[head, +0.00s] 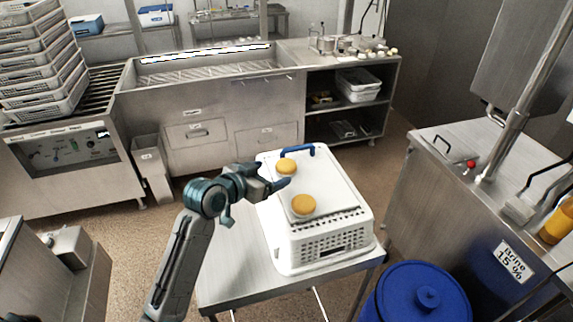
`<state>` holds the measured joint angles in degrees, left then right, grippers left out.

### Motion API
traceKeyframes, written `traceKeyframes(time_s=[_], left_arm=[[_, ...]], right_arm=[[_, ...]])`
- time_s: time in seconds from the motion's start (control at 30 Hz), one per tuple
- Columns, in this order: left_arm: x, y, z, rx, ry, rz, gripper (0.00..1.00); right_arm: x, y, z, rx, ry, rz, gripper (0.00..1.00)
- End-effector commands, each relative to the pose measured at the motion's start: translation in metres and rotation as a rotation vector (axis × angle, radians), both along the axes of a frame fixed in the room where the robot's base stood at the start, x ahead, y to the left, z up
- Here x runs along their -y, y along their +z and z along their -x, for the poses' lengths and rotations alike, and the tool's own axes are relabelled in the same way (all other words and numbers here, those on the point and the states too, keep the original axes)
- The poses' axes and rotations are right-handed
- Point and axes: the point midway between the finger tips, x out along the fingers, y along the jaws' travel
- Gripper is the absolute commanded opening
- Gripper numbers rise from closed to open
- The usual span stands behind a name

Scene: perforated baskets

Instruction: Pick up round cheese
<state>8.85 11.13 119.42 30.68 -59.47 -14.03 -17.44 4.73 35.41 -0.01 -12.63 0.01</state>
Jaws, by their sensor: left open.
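Two round yellow-orange cheeses lie on top of a white perforated basket (330,238) with a light lid-like surface. The far cheese (287,166) is near the back, by a blue handle (284,152). The near cheese (303,205) is closer to the front. My left gripper (283,183) reaches in from the left and is open, with its fingertips between the two cheeses in the picture, just below the far one. It holds nothing that I can see. Whether it touches either cheese I cannot tell. My right gripper is not in view.
The basket stands on a small steel table (230,262), whose left part is bare. A blue lidded barrel (422,293) stands at front right, beside a steel brine tank (470,220). Stacked white baskets (40,60) stand at back left. A steel counter (205,110) runs behind.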

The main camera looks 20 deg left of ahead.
Motion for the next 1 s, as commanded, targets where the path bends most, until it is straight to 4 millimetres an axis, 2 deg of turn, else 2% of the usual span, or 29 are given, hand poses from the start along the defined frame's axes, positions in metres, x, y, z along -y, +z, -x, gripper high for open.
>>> traceKeyframes(time_s=[0.3, 0.5, 0.73, 0.77, 1.0], left_arm=[[0.015, -0.011, -0.027, -0.002, -0.001, 0.003, 0.79], [0.02, -0.02, -0.043, 0.0, -0.001, 0.001, 0.79], [0.021, -0.022, -0.044, 0.001, 0.0, 0.0, 0.79], [0.021, -0.022, -0.044, 0.001, 0.0, 0.0, 0.77], [0.021, -0.022, -0.044, 0.001, 0.0, 0.0, 0.3]], right_arm=[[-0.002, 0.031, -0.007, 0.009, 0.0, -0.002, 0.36], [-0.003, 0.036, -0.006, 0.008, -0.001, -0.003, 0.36], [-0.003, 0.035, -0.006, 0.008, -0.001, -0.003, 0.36], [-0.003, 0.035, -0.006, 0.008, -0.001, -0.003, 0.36], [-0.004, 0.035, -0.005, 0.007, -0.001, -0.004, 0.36]])
